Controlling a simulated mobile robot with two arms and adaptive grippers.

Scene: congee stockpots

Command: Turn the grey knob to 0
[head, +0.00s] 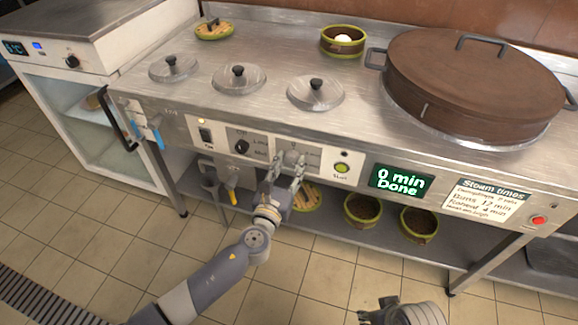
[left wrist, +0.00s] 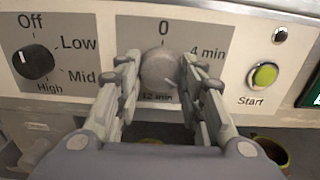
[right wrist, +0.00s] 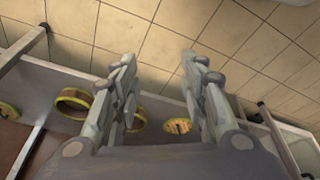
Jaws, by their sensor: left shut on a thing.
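The grey knob (left wrist: 159,70) is round and sits on a grey dial plate marked 0 at the top, 4 min at the upper right and 12 min at the bottom. My left gripper (left wrist: 160,72) is shut on it, one finger on each side. In the head view the left gripper (head: 287,165) reaches the panel and partly covers the grey knob (head: 291,157).
A black knob (left wrist: 34,62) marked Off, Low, Mid and High is left of the dial. A green Start button (left wrist: 264,75) is right of it. The display (head: 401,181) reads "0 min Done". Bowls (head: 363,210) stand on the lower shelf, and a large brown lid (head: 473,80) covers the steamer.

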